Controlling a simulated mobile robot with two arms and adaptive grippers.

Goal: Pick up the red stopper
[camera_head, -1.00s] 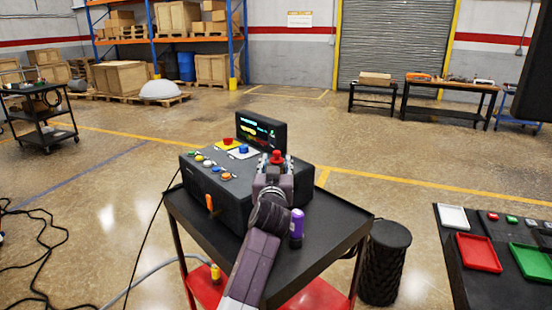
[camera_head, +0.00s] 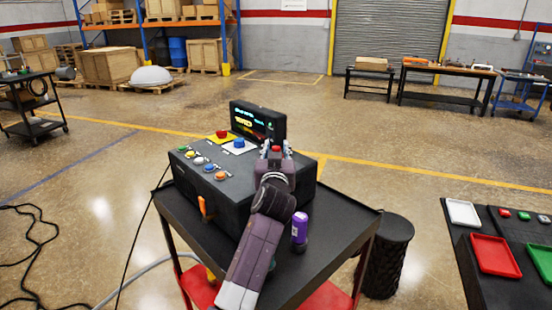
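My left gripper (camera_head: 276,147) is over the right part of the dark control box (camera_head: 225,207), its arm reaching up from the bottom of the view. Its two fingertips stand apart. A small red piece, which looks like the red stopper (camera_head: 276,149), shows between them, with its lower part hidden by the gripper. The fingers do not appear closed on it, though contact is hard to judge. My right gripper is out of view.
The box stands on a black-topped cart (camera_head: 335,230). It carries a red button (camera_head: 222,134), a blue button (camera_head: 239,143), a lit screen (camera_head: 258,121) and an orange handle (camera_head: 202,207). A purple bottle (camera_head: 300,228) stands right of my arm. A red tray (camera_head: 494,255) lies on the right table.

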